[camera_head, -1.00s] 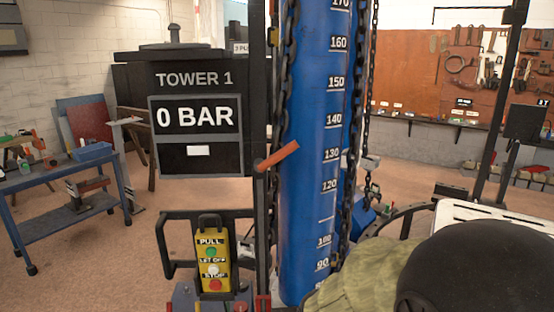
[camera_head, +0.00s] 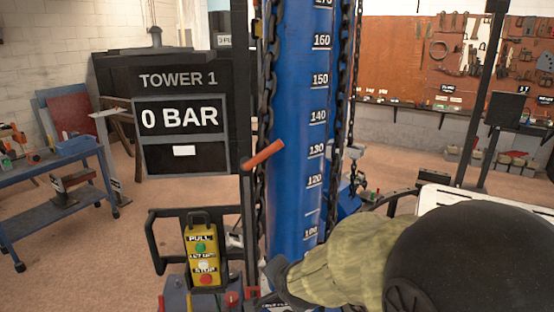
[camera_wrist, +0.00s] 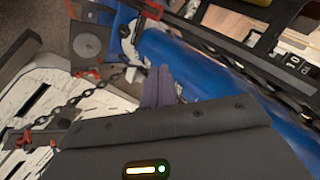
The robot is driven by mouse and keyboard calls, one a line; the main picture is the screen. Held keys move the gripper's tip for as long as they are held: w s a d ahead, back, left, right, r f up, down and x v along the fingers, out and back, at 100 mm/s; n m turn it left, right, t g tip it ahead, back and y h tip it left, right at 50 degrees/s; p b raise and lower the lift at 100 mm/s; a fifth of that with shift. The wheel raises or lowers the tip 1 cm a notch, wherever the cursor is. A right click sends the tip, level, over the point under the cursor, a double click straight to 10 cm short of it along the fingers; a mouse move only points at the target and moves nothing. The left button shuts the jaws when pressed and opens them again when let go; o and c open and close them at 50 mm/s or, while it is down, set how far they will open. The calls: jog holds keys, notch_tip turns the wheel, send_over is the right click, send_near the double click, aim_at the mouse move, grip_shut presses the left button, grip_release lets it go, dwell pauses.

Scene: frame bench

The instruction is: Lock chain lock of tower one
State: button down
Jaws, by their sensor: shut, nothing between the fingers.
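Tower one is the blue cylinder (camera_head: 297,130) with a height scale, beside a panel (camera_head: 182,115) reading TOWER 1 and 0 BAR. Dark chains (camera_head: 268,90) hang along both its sides. A lever with an orange handle (camera_head: 262,155) sticks out at the left chain, tilted up to the right; I cannot tell whether it is the chain lock. In the wrist view, my gripper's fingers (camera_wrist: 158,86) are together and empty, in front of the blue cylinder (camera_wrist: 200,75). A chain (camera_wrist: 95,88) runs left of them. In the head view, my arm hides the tower's lower right.
A yellow control box (camera_head: 202,255) with PULL and STOP buttons hangs from a black frame at lower left. A blue workbench (camera_head: 50,180) stands at the left. A tool wall (camera_head: 420,60) is at the back right.

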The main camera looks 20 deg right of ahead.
aim_at(262, 152)
jog(key=w+d+r+m+t+h+p, duration=0.2)
jog(key=w+r+m+t, duration=0.1)
jog(key=r+m, duration=0.6)
jog(key=w+d+r+m+t+h+p, duration=0.1)
jog(key=w+r+m+t+h+p, duration=0.1)
jog(key=r+m, duration=0.8)
jog(key=w+r+t+p, duration=0.1)
jog(key=t, duration=0.1)
jog(key=shift+w+d+r+m+t, duration=0.3)
jog(key=shift+w+d+r+t, duration=0.05)
jog(key=shift+w+r+t, duration=0.05)
jog(key=w+r+p, duration=0.2)
jog(key=w+p, duration=0.6)
jog(key=w, duration=0.1)
jog(key=shift+w, duration=0.15)
jog(key=shift+w, duration=0.1)
jog(key=shift+a, duration=0.1)
